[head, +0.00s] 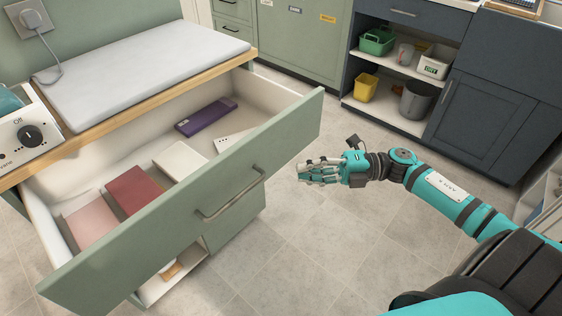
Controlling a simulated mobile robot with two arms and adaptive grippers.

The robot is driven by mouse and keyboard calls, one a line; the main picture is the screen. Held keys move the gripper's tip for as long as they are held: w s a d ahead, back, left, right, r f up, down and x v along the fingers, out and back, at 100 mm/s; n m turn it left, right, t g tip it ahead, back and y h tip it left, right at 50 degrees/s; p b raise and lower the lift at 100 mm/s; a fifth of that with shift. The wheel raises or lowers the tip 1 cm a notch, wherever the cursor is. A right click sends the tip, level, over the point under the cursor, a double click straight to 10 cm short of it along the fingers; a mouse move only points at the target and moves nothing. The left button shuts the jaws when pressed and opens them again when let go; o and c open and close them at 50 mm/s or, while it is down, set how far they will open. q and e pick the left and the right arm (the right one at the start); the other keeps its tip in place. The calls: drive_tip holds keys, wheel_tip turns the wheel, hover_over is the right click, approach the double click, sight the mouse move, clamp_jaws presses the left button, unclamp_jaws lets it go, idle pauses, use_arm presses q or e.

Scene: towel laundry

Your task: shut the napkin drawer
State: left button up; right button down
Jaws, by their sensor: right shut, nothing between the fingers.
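The napkin drawer is a green-fronted drawer (160,240) with a pale inside, pulled well out from under the wooden counter at the left. Its bar handle (231,195) is on the front face. Inside lie flat folded items: a purple one (206,117), a white one (181,160), a dark red one (134,190) and a pink one (92,221). My right gripper (304,172) is shut and empty, in the air to the right of the drawer front, apart from it and from the handle. My left gripper is not in view.
A white pad (142,70) lies on the wooden counter, with a white appliance (24,135) at its left. Below the drawer is an open lower compartment (172,280). Dark cabinets with open shelves (392,119) stand at the back right. The tiled floor (330,245) between is clear.

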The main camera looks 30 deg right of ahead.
sight(259, 163)
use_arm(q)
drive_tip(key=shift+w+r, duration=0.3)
use_arm(e)
drive_tip(key=shift+w+a, duration=1)
drive_tip(key=shift+w, duration=0.25)
drive_tip(key=shift+w+a, duration=1)
drive_tip(key=shift+w, duration=0.25)
